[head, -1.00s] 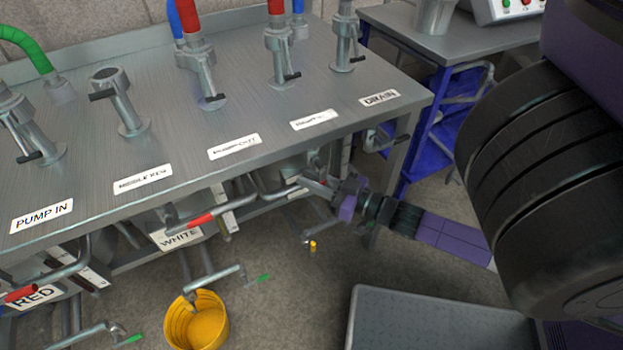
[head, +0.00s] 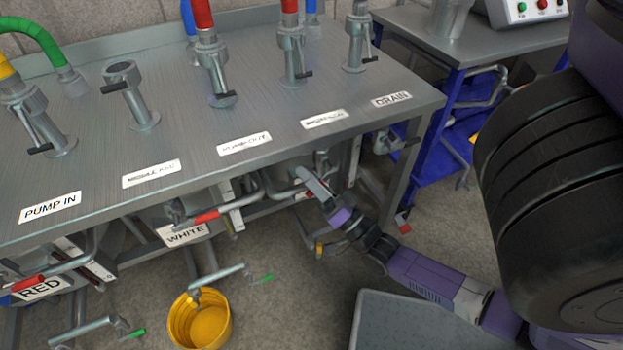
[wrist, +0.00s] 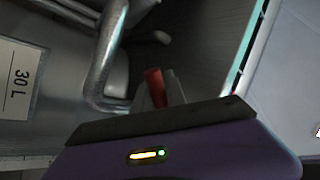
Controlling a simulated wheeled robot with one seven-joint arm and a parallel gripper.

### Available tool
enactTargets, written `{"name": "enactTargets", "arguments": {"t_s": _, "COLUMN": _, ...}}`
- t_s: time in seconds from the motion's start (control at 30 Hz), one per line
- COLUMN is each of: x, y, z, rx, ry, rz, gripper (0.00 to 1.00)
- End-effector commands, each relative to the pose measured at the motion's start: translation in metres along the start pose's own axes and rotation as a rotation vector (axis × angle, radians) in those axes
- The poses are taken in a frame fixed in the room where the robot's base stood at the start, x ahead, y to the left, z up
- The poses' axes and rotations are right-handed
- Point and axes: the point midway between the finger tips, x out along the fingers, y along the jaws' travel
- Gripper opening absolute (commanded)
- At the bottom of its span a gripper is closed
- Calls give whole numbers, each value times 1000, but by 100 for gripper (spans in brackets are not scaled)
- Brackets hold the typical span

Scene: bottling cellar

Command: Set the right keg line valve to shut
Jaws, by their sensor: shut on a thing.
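The right keg line valve's red handle (wrist: 154,88) shows in the wrist view, partly covered by a grey finger. My gripper (head: 313,183) is under the right part of the steel bench, at the right keg's pipework, and is shut on this handle. It also shows in the wrist view (wrist: 170,95), close against the handle. In the head view my gripper hides most of the handle, so its exact angle is hard to tell. A bent steel pipe (wrist: 101,75) runs beside it in the wrist view.
The steel bench (head: 185,130) overhangs the valves. The middle keg's red-handled lever (head: 207,217) and the left one (head: 27,285) stick out to the left. A yellow bucket (head: 202,325) stands on the floor. A blue-framed table (head: 425,160) is at right.

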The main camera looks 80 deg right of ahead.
Motion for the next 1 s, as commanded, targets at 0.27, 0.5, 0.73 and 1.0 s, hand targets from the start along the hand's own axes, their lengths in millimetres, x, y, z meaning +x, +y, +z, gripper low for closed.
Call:
{"name": "enactTargets", "arguments": {"t_s": 0.27, "x": 7, "y": -11, "z": -6, "rx": 219, "ry": 148, "rz": -4, "gripper": 0}}
{"name": "enactTargets", "arguments": {"t_s": 0.5, "x": 12, "y": -18, "z": -13, "rx": 388, "ry": 261, "rz": -4, "gripper": 0}}
{"name": "enactTargets", "arguments": {"t_s": 0.73, "x": 14, "y": -22, "z": -19, "rx": 504, "ry": 339, "rz": -5, "gripper": 0}}
{"name": "enactTargets", "arguments": {"t_s": 1.0, "x": 16, "y": -24, "z": -22, "rx": 577, "ry": 387, "rz": -4, "gripper": 0}}
